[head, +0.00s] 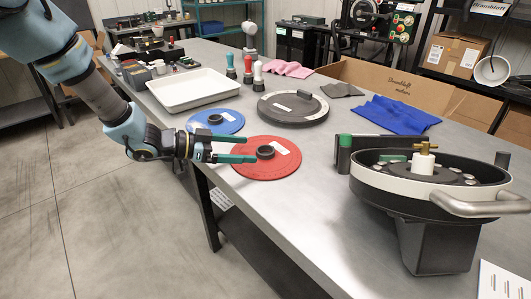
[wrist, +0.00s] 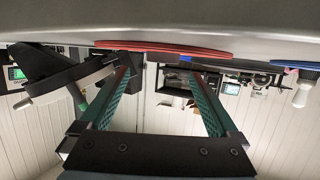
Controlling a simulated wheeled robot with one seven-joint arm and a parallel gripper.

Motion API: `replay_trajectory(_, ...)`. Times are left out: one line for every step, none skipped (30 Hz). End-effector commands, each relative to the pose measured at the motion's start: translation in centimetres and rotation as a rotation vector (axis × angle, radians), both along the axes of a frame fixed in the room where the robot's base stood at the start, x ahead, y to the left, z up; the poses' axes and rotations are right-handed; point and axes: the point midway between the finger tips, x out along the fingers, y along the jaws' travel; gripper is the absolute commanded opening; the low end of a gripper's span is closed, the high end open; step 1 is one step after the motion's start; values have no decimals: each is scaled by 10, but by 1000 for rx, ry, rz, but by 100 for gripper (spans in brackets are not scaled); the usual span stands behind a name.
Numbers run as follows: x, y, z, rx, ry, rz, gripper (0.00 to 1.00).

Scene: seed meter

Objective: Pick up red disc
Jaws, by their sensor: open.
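The red disc (head: 268,173) lies flat on the metal table, with a black hub (head: 265,152) in its middle and a white label. My gripper (head: 254,149) is open and empty, its green fingers reaching over the left part of the disc near the hub. In the wrist view, which looks upside down, the red disc (wrist: 180,47) shows edge-on near the tips of my open gripper (wrist: 157,68). Whether a finger touches the disc, I cannot tell.
A blue disc (head: 229,126) lies just behind the red one. A dark round lid (head: 292,120), a white tray (head: 193,102) and small bottles stand farther back. A seed meter housing (head: 430,190) stands at right, beside a blue cloth (head: 398,127). The table's front edge is close.

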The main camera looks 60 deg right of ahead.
Motion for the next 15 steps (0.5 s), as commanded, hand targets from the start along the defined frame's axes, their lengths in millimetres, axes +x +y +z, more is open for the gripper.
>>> replay_trajectory(-4, -5, 0, 1, 1, -3, 96)
replay_trajectory(-6, -8, -1, 1, 1, -3, 96)
replay_trajectory(-9, -13, -3, 0, 2, -3, 96)
replay_trajectory(-11, -16, -5, 0, 2, -3, 96)
replay_trajectory(-14, -20, -6, 0, 2, -3, 96)
replay_trajectory(-17, -24, -9, 0, 2, -3, 96)
replay_trajectory(-20, -27, -11, 0, 2, -2, 96)
replay_trajectory(-21, -30, -12, 0, 0, -1, 96)
replay_trajectory(-24, -33, -13, 0, -1, -1, 96)
replay_trajectory(-25, -34, -14, 0, 0, -2, 96)
replay_trajectory(-26, -35, -15, 0, -1, -1, 96)
replay_trajectory(-27, -36, -16, 0, -1, -1, 96)
replay_trajectory(-27, -37, -17, -1, -1, 0, 96)
replay_trajectory(-27, -37, -17, -1, -1, 0, 96)
replay_trajectory(-27, -37, -17, -1, -1, 0, 96)
